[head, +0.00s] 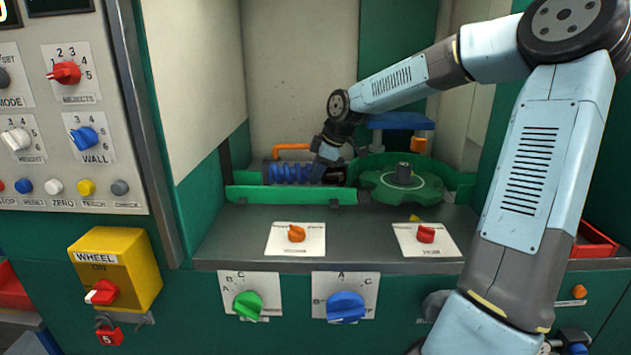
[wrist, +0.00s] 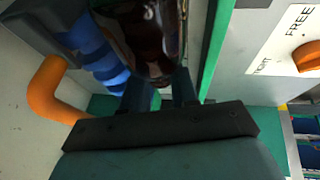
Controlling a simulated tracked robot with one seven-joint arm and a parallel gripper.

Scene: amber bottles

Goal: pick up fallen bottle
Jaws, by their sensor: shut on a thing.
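My gripper (head: 326,172) reaches down into the machine recess, between the blue screw (head: 288,173) and the green star wheel (head: 400,186). In the wrist view my gripper (wrist: 160,82) is shut on a dark amber-brown, glossy bottle (wrist: 146,32). The bottle lies beside the blue screw (wrist: 92,42), with the green rail (wrist: 216,45) on its other side. Its far end is cut off by the picture's top edge. In the head view the bottle is hidden behind my gripper and the rail. I cannot tell whether it is clear of the surface.
The low green rail (head: 290,195) runs along the front of the recess. An orange pipe (head: 291,147) bends over the screw's housing. A grey ledge (head: 360,235) carries two small dial plates. A yellow wheel switch box (head: 118,270) juts out at the left.

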